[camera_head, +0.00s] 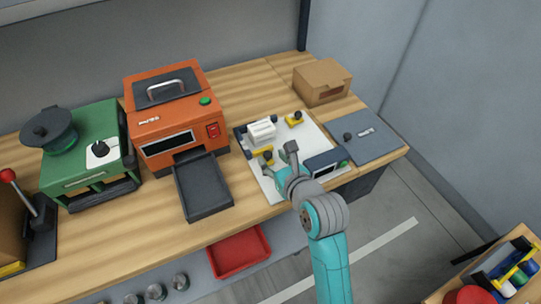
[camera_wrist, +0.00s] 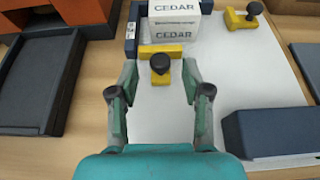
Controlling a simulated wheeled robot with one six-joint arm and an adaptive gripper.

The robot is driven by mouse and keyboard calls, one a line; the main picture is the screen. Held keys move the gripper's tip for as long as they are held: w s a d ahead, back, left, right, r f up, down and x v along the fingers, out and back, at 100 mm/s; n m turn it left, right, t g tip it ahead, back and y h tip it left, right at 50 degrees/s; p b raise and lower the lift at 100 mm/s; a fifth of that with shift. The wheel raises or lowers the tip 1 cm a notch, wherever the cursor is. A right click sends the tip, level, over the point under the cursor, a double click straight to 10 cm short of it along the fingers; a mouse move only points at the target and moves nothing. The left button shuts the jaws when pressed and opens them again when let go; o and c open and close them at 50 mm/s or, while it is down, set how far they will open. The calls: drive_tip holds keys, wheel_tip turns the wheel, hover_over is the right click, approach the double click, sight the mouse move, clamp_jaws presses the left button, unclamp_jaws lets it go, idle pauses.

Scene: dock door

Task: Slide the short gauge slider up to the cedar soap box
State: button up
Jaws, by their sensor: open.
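The white cedar soap box (camera_head: 261,130), marked CEDAR in the wrist view (camera_wrist: 174,25), stands on a white board (camera_head: 252,183). A yellow gauge slider (camera_wrist: 145,51) with a black knob sits close against the box's near side; I cannot tell whether they touch. It also shows in the head view (camera_head: 262,150). A second yellow slider (camera_wrist: 243,17) with a black knob sits apart, right of the box. I cannot tell which is the short one. My gripper (camera_wrist: 160,82) is open and empty, its fingers either side of the near slider's knob and just short of it.
A dark blue fence (camera_wrist: 132,30) runs along the box's left. A dark blue block (camera_wrist: 268,132) stands at the board's right front. A black tray (camera_head: 203,187) and orange machine (camera_head: 172,115) are left. A cardboard box (camera_head: 322,82) and blue-grey plate (camera_head: 366,137) are right.

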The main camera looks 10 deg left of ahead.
sight(266, 155)
drive_tip(key=shift+x, duration=1.15)
clamp_jaws()
drive_tip(key=shift+w, duration=0.1)
